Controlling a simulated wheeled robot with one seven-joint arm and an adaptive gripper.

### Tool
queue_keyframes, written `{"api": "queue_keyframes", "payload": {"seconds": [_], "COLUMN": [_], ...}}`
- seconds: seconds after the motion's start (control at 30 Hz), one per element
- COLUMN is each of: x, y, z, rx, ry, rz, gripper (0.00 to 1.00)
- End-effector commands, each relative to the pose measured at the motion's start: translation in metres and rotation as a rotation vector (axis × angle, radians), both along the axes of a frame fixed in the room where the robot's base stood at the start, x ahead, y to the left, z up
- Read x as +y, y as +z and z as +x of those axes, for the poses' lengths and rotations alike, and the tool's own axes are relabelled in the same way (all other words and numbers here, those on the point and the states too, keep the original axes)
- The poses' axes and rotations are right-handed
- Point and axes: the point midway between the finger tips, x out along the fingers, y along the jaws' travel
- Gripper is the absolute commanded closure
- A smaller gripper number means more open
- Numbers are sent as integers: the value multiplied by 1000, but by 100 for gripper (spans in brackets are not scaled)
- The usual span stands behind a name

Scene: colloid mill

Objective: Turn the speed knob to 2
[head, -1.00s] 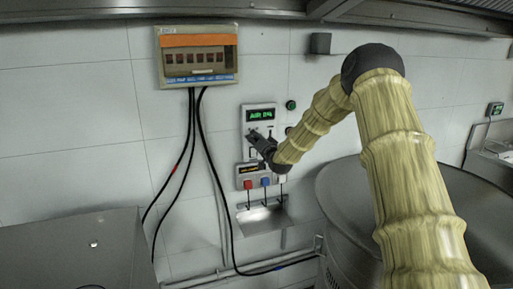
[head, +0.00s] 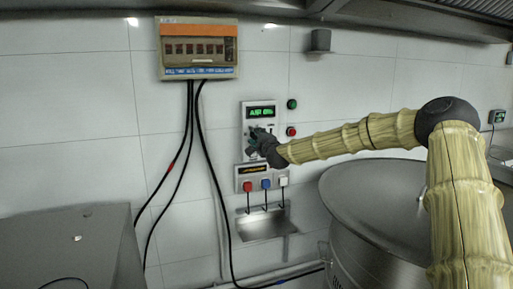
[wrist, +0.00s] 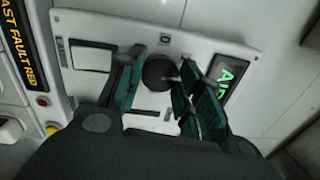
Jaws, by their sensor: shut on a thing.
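The speed knob (wrist: 158,71) is a dark round knob on a pale control panel (wrist: 205,45). In the wrist view it sits between the teal-edged fingers of my gripper (wrist: 158,78), which is shut on it. Part of the knob is hidden by the fingers, and I cannot read its setting. In the head view my gripper (head: 256,133) is at the panel, just below the green-lit display (head: 261,113), and covers the knob. The display also shows at the right of the wrist view (wrist: 232,80), partly hidden by a finger.
A green button (head: 292,104) and a red button (head: 291,132) are right of the panel. A lower box (head: 240,172) has red, blue and white plugs beneath. A breaker box (head: 198,47) with hanging black cables is upper left. A large metal vessel (head: 375,185) stands below my arm.

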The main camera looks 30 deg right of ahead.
Motion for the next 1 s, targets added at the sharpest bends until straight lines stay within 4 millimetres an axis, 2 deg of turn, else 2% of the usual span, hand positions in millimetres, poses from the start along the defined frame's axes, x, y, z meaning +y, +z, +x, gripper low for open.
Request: {"api": "queue_keyframes", "payload": {"seconds": [0.03,0.5,1.0], "x": [-2,-1,0], "y": [-9,-6,-2], "z": [-1,0,0], "rx": [-12,-100,-134], "ry": [-2,-2,-2], "rz": [49,420,568], "gripper": [88,88,88]}}
